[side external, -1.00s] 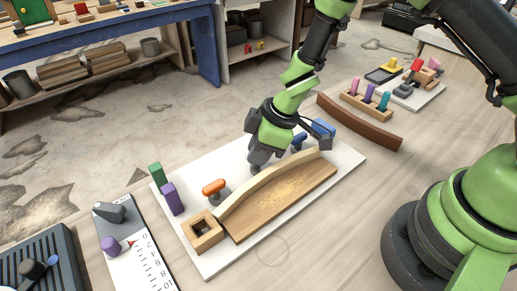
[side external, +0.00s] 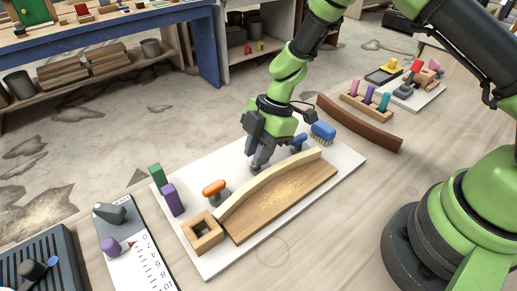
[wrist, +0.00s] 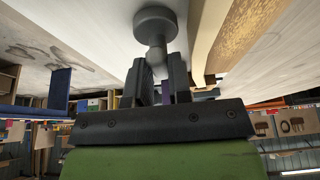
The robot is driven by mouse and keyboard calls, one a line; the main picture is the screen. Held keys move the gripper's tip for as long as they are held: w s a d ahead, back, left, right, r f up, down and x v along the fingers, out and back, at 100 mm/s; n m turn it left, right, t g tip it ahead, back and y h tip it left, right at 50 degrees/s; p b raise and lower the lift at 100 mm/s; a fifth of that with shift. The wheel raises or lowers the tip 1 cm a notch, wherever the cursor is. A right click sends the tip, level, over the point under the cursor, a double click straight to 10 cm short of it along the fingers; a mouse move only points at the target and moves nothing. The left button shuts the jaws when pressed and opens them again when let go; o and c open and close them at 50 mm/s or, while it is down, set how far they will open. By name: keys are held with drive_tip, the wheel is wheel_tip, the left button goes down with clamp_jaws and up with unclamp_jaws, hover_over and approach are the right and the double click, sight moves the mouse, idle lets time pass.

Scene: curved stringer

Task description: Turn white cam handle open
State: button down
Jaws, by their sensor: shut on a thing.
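My gripper (side external: 260,165) is low over the white board (side external: 208,268), just behind the pale curved strip (side external: 265,187). In the wrist view its fingers (wrist: 158,78) stand on both sides of the narrow stem of a grey cam clamp (wrist: 155,22), and they are shut on its handle. The round end of the clamp shows beyond the fingertips. An orange cam handle (side external: 214,188) stands to the left and a blue cam handle (side external: 299,141) to the right, both behind the strip.
A wooden form block (side external: 280,199) lies in front of the strip, with a square wooden holder (side external: 203,234) at its left. Green (side external: 155,175) and purple (side external: 172,199) blocks stand at the board's left edge. A blue brush (side external: 323,131) is at the back right, near a brown curved piece (side external: 360,125).

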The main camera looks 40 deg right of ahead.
drive_tip(key=shift+a, duration=0.1)
idle(0.3)
drive_tip(key=c, duration=1)
unclamp_jaws()
drive_tip(key=shift+c, duration=0.2)
